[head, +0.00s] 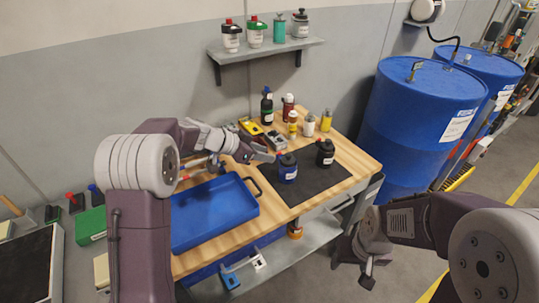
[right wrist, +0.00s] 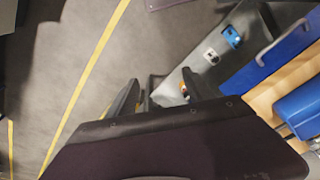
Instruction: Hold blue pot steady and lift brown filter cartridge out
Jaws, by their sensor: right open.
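The blue pot (head: 288,171) stands upright on the black mat (head: 308,188) on the wooden bench. Something small and reddish-brown shows at its top, but I cannot tell whether it is the filter cartridge. My left gripper (head: 266,156) is just left of the pot, near its upper part; whether it touches the pot or is open is unclear. My right gripper (head: 354,268) is open and empty, low beyond the bench's front right side. Its fingers also show in the right wrist view (right wrist: 160,92). The pot is not seen there.
A black pot (head: 325,154) stands on the mat, right of the blue pot. A blue tray (head: 212,238) lies at left on the bench. Bottles (head: 267,106) and cans stand behind. Blue drums (head: 409,120) stand at right. A lower shelf (head: 285,255) juts out below the bench.

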